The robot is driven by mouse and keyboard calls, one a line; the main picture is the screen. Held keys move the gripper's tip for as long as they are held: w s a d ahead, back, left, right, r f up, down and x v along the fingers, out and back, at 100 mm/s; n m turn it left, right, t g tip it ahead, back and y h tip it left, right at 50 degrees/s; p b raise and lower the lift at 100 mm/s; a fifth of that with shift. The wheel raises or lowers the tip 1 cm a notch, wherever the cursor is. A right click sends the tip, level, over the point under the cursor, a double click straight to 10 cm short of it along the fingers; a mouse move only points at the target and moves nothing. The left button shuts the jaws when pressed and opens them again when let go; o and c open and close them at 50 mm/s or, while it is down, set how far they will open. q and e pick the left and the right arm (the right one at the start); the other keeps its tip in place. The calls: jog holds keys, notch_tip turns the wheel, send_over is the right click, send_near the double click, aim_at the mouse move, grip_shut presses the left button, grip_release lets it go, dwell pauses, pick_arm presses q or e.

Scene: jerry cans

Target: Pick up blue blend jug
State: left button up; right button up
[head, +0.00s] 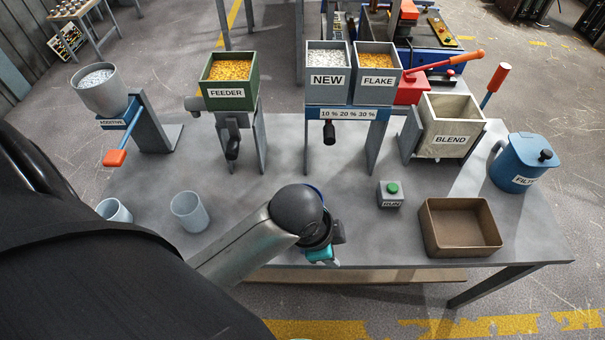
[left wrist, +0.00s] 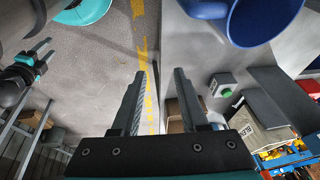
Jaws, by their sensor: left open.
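A blue rim (head: 316,189) shows behind my left wrist in the head view; my arm hides the rest, so I cannot read a label. In the left wrist view a blue, open-topped round vessel (left wrist: 262,22) is cut off by the top edge, with a curved blue part beside it. My left gripper (head: 322,255) is at the table's front edge. In its wrist view the left gripper (left wrist: 159,75) has its fingers apart with nothing between them, short of the blue vessel. My right gripper (left wrist: 42,52) appears at the left of that view, fingers apart and empty.
A blue lidded FILTER jug (head: 520,163) stands at the table's right. A brown tray (head: 432,236) and a green-buttoned box (head: 390,197) are nearer. Two grey cups (head: 189,212) stand left. The BLEND bin (head: 448,128) and hoppers line the back.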

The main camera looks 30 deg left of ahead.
pick_arm(q)
jog(key=w+a+r+m+g, duration=0.1)
jog(key=w+a+m, duration=0.1)
jog(key=m, duration=0.4)
jog(key=w+a+r+m+g+y, duration=0.1)
jog(key=w+a+m, duration=0.1)
jog(key=w+m, duration=0.2)
jog(key=w+a+r+m+y, duration=0.1)
jog(key=w+a+r+m, duration=0.1)
jog(key=m, duration=0.6)
jog(key=shift+w+a+r+g, duration=0.1)
jog(key=shift+w+a+g, duration=0.1)
jog(key=shift+w, duration=0.25)
jog(key=shift+w+a+g, duration=0.2)
jog(key=shift+w, duration=0.25)
jog(key=shift+a, duration=0.15)
notch_tip(320, 180, down, 10)
jog(key=b, duration=0.2)
jog(key=shift+b, duration=0.4)
notch_tip(320, 180, down, 5)
jog(key=shift+f+b, duration=0.1)
jog(key=shift+b, duration=0.75)
grip_shut()
